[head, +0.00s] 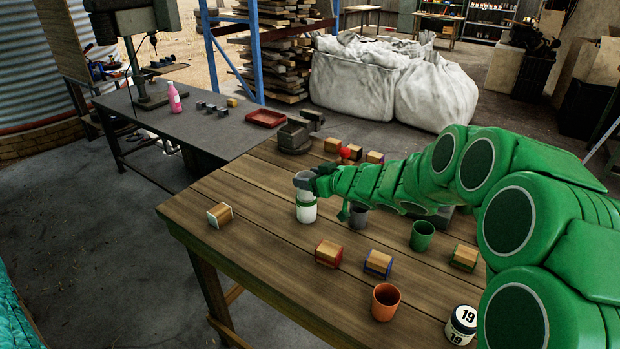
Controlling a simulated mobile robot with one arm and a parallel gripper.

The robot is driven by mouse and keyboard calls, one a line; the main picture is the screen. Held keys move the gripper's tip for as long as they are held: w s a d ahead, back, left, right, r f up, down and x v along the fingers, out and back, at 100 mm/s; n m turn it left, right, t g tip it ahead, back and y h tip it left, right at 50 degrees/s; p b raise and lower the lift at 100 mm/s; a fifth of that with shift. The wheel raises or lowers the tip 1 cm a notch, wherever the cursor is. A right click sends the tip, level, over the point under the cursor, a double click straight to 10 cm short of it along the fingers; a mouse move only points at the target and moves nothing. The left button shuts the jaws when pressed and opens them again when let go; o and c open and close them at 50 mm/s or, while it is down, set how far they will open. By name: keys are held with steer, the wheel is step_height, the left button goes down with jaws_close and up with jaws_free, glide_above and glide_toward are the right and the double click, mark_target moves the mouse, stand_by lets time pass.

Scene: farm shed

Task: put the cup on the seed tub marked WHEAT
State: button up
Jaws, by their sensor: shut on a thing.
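My gripper (305,181) is at the far-left end of my green arm, above the middle of the wooden table. It is shut on what looks like a white cup (306,196), its upper part partly covered by the fingers. Directly below is a white tub with a green band (306,215), standing on the table. The cup appears right at the tub's top; I cannot tell whether they touch. No WHEAT marking is readable on it. Another white tub (461,325), with a black band and marked 19, stands at the table's front right.
On the wooden table (260,230) stand an orange cup (385,302), a green cup (422,236) and a grey cup (358,216). Several small wooden blocks with coloured ends lie around, one at the left (220,215). A dark bench (190,125) with a pink bottle (174,98) stands behind.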

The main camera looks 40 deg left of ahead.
steer(key=shift+f, duration=0.1)
steer(key=o, duration=1.1)
steer(key=shift+c, duration=0.2)
steer(key=shift+r, duration=0.2)
steer(key=v, duration=1.2)
